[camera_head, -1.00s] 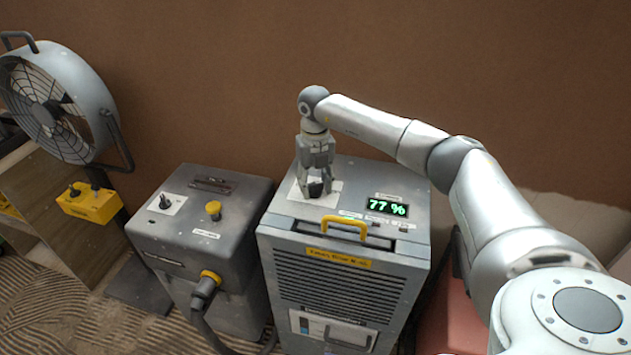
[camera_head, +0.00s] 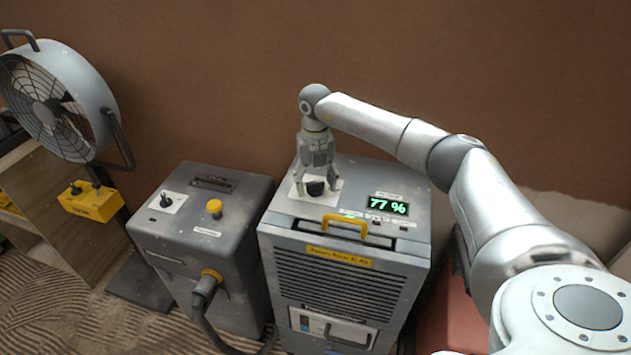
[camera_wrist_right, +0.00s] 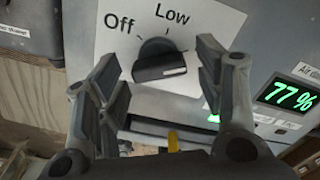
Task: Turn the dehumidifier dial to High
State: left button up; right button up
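The dehumidifier (camera_head: 345,262) is a grey box with a louvred front and a yellow handle. Its black dial (camera_head: 315,188) sits on a white label plate on top. In the right wrist view the dial (camera_wrist_right: 159,62) shows below the printed words "Off" and "Low"; no "High" label is visible, and I cannot tell its exact setting. My right gripper (camera_head: 317,190) points down over the dial. Its fingers are open, one on each side of the dial, with gaps between; it also shows in the right wrist view (camera_wrist_right: 160,95). My left gripper is out of view.
A green display (camera_head: 388,206) reads 77 %. A grey machine (camera_head: 205,240) with a yellow knob and a hose stands left of the dehumidifier. A round fan (camera_head: 55,105) and a yellow switch box (camera_head: 90,201) are further left. A brown wall is close behind.

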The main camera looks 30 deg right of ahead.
aim_at(315, 183)
notch_tip(315, 183, up, 12)
dwell(0.7)
jog(key=shift+a+f, duration=0.1)
dwell(0.3)
